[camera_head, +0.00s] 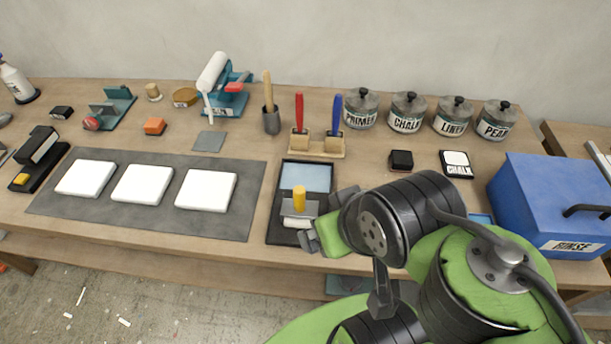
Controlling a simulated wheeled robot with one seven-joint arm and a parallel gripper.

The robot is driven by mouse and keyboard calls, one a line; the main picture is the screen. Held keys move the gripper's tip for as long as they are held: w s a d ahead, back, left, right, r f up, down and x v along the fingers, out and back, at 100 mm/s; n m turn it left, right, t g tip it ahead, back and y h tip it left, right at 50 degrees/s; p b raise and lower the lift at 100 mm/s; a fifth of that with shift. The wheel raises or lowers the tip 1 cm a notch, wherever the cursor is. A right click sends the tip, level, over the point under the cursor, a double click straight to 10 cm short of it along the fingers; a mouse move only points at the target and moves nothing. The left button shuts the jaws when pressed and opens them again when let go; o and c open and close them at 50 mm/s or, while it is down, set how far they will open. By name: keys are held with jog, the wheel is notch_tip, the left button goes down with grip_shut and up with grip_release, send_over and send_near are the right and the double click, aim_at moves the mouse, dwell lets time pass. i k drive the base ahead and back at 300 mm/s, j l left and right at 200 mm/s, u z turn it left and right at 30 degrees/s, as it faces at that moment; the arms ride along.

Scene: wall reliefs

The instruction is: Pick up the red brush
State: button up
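The red brush (299,111) stands upright, handle up, in the left place of a small wooden stand (320,149) near the back of the bench. A blue-handled brush (336,112) stands upright to its right in the same stand. My gripper (322,219) is nearer the front edge of the bench, over the right side of a dark tray. Its two grey fingers look apart, with nothing visibly held between them. The red brush is clear of my gripper, which sits in front of it and slightly to the right.
A yellow-handled roller (299,202) stands on the dark tray (307,174), close to my fingers. A black block (401,160) and labelled jars (407,110) stand to the right. A cup with a wooden-handled tool (271,120) is left of the stand. A blue box (548,199) fills the right end.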

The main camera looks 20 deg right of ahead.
aim_at(299, 106)
jog(key=i+j+z, duration=0.1)
jog(key=j, duration=0.25)
jog(key=i+j, duration=0.2)
jog(key=j, duration=0.15)
jog(key=i+j+z, duration=0.15)
jog(key=j, duration=0.2)
jog(key=i+j, duration=0.1)
jog(key=j, duration=0.25)
jog(key=i+j+z, duration=0.15)
jog(key=j, duration=0.25)
